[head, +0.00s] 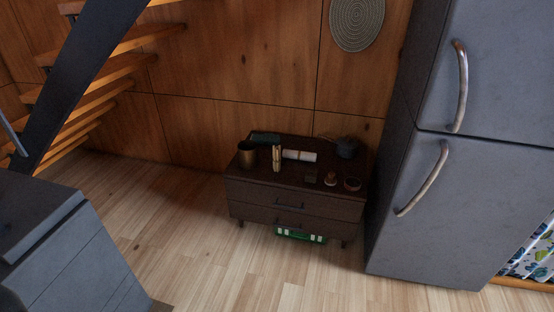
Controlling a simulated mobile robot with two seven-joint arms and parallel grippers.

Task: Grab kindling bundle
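What looks like the kindling bundle (277,158), a small upright pale bundle, stands on top of a low dark wooden chest of drawers (262,190) against the wall. Neither of my grippers is in the head view.
Small items, including a dark pot (346,148) and small bowl (352,184), share the chest top. A green case (300,236) lies beneath. A grey fridge (460,200) stands right, stairs (100,85) and a grey cabinet (70,250) left. The wooden floor (200,260) in front is clear.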

